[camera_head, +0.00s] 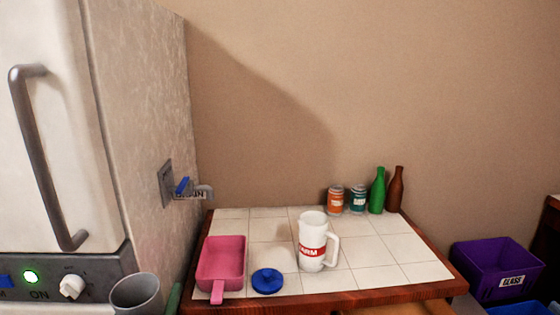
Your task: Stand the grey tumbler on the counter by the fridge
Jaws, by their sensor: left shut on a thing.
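The grey tumbler (136,292) is upright at the bottom left, in front of the white fridge-like appliance (140,110). Its lower part is cut off by the frame edge. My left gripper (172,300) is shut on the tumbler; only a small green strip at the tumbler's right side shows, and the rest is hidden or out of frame. The tumbler is left of the white-tiled counter (385,248) and apart from its top. My right gripper is not in view.
On the counter are a pink scoop (221,262), blue lid (267,281), white jug (312,235), two cans (336,201), a green bottle (378,192) and a brown bottle (396,190). A labelled drain lever (183,187) juts from the appliance. The counter's right side is clear. A purple crate (490,265) stands right.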

